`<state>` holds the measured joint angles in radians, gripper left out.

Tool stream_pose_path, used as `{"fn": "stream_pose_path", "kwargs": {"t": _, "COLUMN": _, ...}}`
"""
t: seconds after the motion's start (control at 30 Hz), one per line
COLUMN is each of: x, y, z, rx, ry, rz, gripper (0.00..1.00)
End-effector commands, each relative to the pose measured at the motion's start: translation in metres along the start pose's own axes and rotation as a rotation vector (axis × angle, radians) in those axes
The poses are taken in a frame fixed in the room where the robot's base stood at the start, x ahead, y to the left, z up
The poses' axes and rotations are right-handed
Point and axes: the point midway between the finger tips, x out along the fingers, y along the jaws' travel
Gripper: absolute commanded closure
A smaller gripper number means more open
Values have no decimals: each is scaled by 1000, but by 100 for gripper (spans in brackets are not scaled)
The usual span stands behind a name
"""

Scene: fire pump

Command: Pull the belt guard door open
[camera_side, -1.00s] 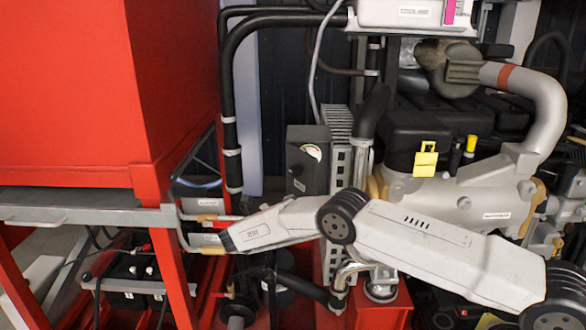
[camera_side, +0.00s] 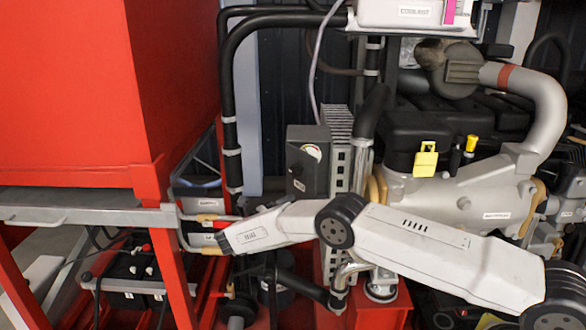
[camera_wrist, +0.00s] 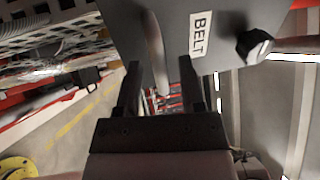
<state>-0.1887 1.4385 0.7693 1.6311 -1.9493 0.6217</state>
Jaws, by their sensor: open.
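In the wrist view a grey panel labelled BELT (camera_wrist: 235,75) fills the top middle, apparently the belt guard door. A light grey bar handle (camera_wrist: 156,52) runs down in front of it. My gripper (camera_wrist: 158,64) is open, with one dark finger on each side of the bar in the picture. I cannot tell whether either finger touches it. In the side view my gripper (camera_side: 187,233) points left, behind or beside the red frame post, with its fingers apart. The door and handle are hard to make out there.
A black knob (camera_wrist: 254,45) sits on the panel's right side in the wrist view. In the side view a red post (camera_side: 172,275) stands close to my fingertips. A grey gauge box (camera_side: 308,160) and black pipes are above my arm. The engine (camera_side: 450,195) is behind it.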

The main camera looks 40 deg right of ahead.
Motion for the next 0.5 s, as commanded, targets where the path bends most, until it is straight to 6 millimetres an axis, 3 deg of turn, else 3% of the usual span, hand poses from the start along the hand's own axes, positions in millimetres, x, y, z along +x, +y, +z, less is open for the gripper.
{"fn": "stream_pose_path", "kwargs": {"t": 0.5, "x": -38, "y": 1, "z": 0, "rx": 1, "ry": -2, "rz": 1, "gripper": 50}}
